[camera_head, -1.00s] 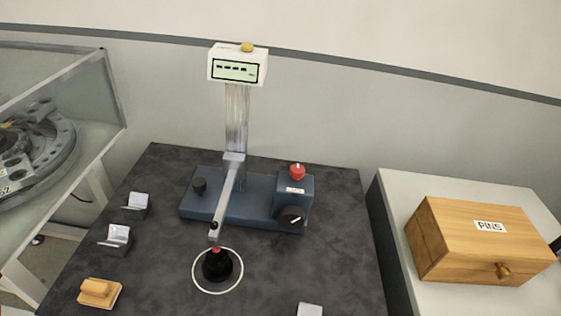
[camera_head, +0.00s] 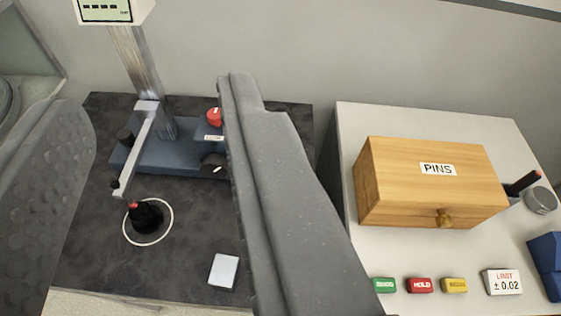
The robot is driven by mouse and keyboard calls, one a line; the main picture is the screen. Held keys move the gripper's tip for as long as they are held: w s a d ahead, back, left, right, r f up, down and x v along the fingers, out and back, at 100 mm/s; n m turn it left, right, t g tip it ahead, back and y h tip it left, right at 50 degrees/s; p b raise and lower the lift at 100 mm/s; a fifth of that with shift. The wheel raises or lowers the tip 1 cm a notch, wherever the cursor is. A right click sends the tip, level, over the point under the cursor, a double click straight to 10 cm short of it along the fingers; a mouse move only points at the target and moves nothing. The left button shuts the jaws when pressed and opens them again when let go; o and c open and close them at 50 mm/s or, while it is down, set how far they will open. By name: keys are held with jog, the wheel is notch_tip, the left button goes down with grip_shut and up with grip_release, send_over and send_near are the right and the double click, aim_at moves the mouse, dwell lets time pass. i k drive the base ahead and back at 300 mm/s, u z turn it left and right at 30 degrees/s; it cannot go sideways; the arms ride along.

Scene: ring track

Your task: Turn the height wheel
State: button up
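The height gauge stands on a dark slab, with a blue base (camera_head: 165,158), a metal column (camera_head: 142,75) and a display (camera_head: 105,8) cut off at the top. A black round knob with a white mark (camera_head: 211,163) sits at the base's right front, its right edge close against or partly behind my right finger. A second black knob (camera_head: 125,134) is at the base's left. I cannot tell for certain which is the height wheel. My gripper (camera_head: 158,98) is open and empty, its two grey fingers spread widely on either side of the gauge in the picture.
A measuring arm (camera_head: 137,155) reaches over a black red-tipped piece (camera_head: 146,214) in a white ring. At right, a white table (camera_head: 365,268) bears a wooden PINS box (camera_head: 425,185) and several colored labelled blocks.

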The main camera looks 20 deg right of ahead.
aim_at(214, 165)
jog(key=z, duration=0.95)
jog(key=k, duration=1)
jog(key=u, duration=1.45)
jog(key=i, duration=1)
